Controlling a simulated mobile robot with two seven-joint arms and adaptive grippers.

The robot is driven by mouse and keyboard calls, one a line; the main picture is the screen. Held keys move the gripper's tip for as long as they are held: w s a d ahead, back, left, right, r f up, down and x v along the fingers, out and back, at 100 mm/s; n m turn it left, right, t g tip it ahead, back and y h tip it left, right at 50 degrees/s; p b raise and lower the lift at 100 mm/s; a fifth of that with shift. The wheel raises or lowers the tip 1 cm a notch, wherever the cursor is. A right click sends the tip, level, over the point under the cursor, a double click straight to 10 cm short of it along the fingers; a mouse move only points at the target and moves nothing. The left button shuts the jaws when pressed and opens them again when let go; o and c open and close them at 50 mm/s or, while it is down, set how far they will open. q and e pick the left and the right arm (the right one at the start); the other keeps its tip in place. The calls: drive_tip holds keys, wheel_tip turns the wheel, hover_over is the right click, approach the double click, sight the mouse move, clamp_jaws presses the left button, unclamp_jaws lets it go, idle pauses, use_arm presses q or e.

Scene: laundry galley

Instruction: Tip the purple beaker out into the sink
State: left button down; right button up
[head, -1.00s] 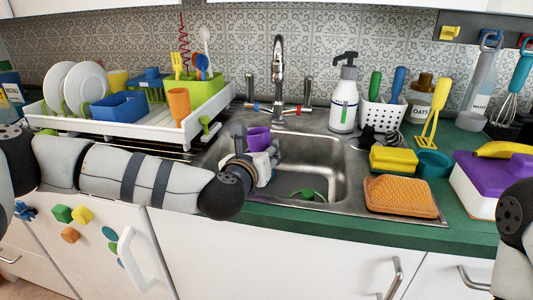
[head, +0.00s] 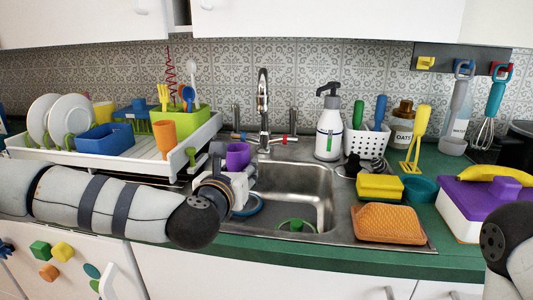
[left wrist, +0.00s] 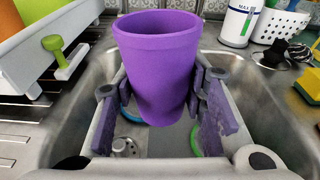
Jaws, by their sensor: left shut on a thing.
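The purple beaker (head: 237,156) is upright over the left part of the metal sink (head: 311,185). It shows large in the left wrist view (left wrist: 158,65), between the two finger pads. My left gripper (head: 238,180) is shut on the beaker; it also shows in the left wrist view (left wrist: 165,110).
A white dish rack (head: 125,158) stands left of the sink. The tap (head: 263,100) rises behind the basin. A blue-rimmed round thing (head: 250,206) and a green one (head: 296,225) lie in the sink.

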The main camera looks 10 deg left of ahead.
use_arm(q)
drive_tip(key=shift+y, duration=0.3)
drive_tip(key=s+a, duration=0.1)
drive_tip(key=s, duration=0.2)
drive_tip(key=s+a, duration=0.2)
drive_tip(key=s, duration=0.2)
drive_tip(key=s+a, duration=0.1)
drive_tip(key=s, duration=0.3)
drive_tip(key=shift+a+r, duration=0.15)
drive_tip(key=shift+r, duration=0.05)
